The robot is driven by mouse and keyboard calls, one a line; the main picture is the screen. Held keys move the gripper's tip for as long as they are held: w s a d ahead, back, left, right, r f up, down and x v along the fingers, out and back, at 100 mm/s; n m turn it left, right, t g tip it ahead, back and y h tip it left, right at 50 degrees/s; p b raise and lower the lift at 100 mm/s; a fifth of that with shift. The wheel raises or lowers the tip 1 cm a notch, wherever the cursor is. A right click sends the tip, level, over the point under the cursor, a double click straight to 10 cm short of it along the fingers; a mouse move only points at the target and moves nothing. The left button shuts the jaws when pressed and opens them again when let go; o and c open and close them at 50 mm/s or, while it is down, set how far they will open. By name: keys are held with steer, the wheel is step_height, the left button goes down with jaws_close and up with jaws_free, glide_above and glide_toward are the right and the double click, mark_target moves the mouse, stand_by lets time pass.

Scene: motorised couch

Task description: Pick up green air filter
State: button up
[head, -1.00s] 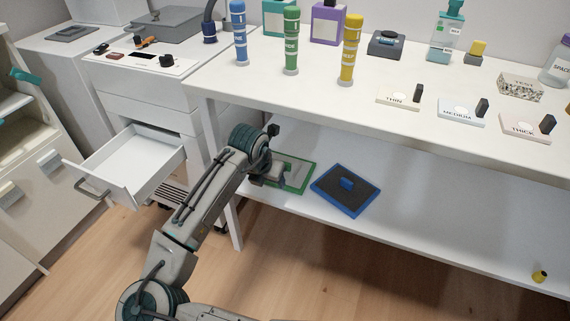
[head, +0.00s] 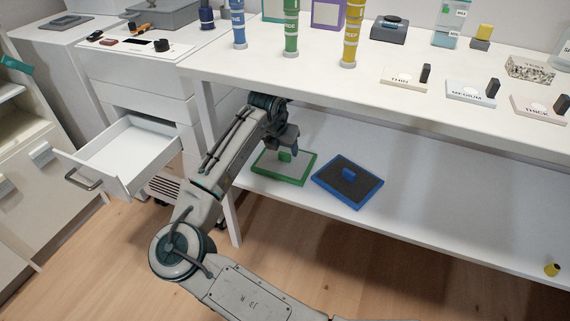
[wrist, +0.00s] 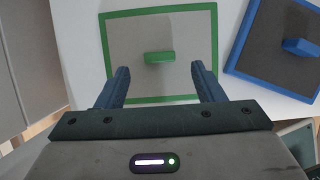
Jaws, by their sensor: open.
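The green air filter (head: 298,172) is a flat square with a green frame, a grey middle and a green handle block standing up at its centre. It lies on the lower shelf. My gripper (head: 284,146) is above its far side in the head view. In the wrist view, my gripper (wrist: 160,80) is open and empty, with its two fingers spread to either side of the line of the green handle (wrist: 159,57). The handle shows just beyond the fingertips, and the filter's grey panel (wrist: 125,35) is in plain sight. I see no contact with the filter.
A blue-framed filter (head: 370,192) lies close to the right of the green one, also seen in the wrist view (wrist: 245,35). The upper tabletop (head: 300,75) overhangs the shelf. An open drawer (head: 120,160) stands at left.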

mark_target(284, 154)
steer(key=b+x, duration=0.3)
steer(key=x, duration=0.2)
steer(key=shift+s+b, duration=0.1)
steer(key=shift+b, duration=0.3)
steer(key=shift+a+r, duration=0.1)
steer(key=c, duration=1.1)
